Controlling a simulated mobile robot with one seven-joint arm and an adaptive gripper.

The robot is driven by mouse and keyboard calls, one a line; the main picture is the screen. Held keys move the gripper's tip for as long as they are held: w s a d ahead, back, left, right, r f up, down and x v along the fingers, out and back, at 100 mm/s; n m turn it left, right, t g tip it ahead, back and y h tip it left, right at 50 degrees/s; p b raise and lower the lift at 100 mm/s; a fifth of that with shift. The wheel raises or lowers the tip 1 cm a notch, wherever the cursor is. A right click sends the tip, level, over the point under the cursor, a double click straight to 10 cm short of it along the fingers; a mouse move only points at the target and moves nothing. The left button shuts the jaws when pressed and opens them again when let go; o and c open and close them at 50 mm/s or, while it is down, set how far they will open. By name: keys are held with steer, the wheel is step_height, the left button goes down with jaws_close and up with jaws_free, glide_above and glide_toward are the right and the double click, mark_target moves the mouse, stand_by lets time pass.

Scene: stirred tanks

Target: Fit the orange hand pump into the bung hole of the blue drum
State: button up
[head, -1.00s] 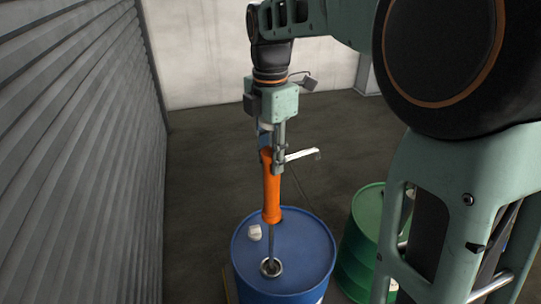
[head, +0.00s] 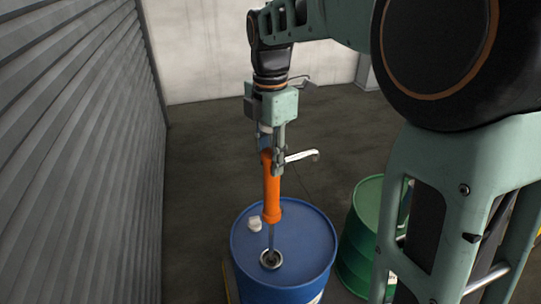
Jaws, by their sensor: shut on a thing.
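The orange hand pump (head: 272,190) is upright above the blue drum (head: 300,236) in the head view. Its grey tube (head: 271,236) runs down to the bung hole (head: 271,259) near the front of the drum's lid, and its lower end appears to be inside the hole. The orange body stays above the lid. The pump's white spout (head: 301,156) points right. My gripper (head: 272,160) is shut on the upper part of the pump. The exact depth of the tube is hidden.
A small white cap-like piece (head: 254,223) lies on the drum's lid, left of the tube. A green drum (head: 366,212) stands to the right, partly behind my arm. A ribbed grey shutter wall (head: 80,150) is at left. Open floor lies behind the drums.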

steer(key=shift+f+b, duration=0.35)
steer(key=shift+f, duration=0.3)
steer(key=b, duration=0.5)
glide_above(271, 214)
steer(key=w, duration=0.2)
steer(key=shift+f, duration=4.05)
steer(key=shift+f+b, duration=2.7)
steer(key=shift+f, duration=2.15)
